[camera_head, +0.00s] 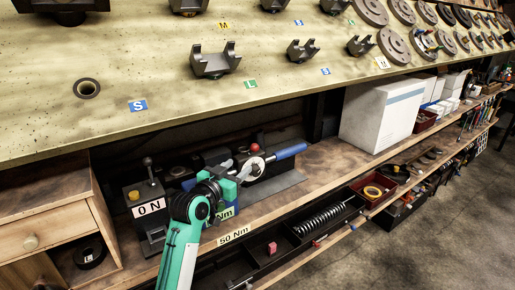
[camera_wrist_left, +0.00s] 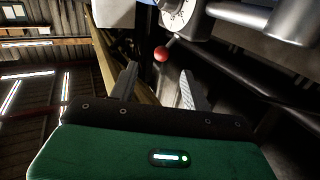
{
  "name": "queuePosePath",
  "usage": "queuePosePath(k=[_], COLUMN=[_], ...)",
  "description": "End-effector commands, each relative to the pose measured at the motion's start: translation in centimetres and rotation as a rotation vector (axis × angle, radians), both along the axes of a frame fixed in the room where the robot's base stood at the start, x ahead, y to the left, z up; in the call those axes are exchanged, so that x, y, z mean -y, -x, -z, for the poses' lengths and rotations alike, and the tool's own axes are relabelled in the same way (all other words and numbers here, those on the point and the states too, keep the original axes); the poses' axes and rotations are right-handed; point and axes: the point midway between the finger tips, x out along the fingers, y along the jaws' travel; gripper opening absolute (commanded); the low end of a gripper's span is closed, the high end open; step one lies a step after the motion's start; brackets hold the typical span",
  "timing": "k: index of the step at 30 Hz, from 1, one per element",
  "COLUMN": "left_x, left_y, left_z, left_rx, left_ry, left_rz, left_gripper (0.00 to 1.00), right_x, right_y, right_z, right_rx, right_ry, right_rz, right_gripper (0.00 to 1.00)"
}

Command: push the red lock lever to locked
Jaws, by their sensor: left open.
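The red lock lever, seen as a red ball knob (camera_head: 255,147), stands on the device on the lower shelf, next to its round pale dial and blue handle. The knob also shows in the left wrist view (camera_wrist_left: 161,54), on a short stem beside the dial (camera_wrist_left: 178,14). My left gripper (camera_head: 240,168) is at the device, just below and left of the knob. In the wrist view its two fingers (camera_wrist_left: 158,72) are apart with nothing held, and the knob appears between and beyond their tips. Contact cannot be told. My right gripper is not in view.
A wooden drawer cabinet (camera_head: 40,225) is farther left. A large white box (camera_head: 382,113) stands right. The sloped parts board (camera_head: 160,75) overhangs the shelf. A black tray with a spring (camera_head: 322,220) lies in front.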

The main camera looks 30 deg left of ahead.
Motion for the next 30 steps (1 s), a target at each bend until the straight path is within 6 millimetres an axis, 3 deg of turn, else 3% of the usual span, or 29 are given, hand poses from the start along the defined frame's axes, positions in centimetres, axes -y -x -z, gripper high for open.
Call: queuePosePath(k=[7, 21, 30], left_x=[-0.7, -1.5, -1.7], left_y=[-1.9, -10.9, -13.6], left_z=[-1.2, -1.1, -0.9], left_rx=[0.030, 0.026, 0.026], left_ry=[0.004, 0.005, 0.003], left_rz=[-0.008, -0.008, -0.007], left_gripper=[0.48, 0.48, 0.48], right_x=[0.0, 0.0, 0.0], right_y=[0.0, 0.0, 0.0], right_z=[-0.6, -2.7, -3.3], right_rx=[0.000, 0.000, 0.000], right_ry=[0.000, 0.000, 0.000], right_rz=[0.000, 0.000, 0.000], right_gripper=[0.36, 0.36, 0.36])
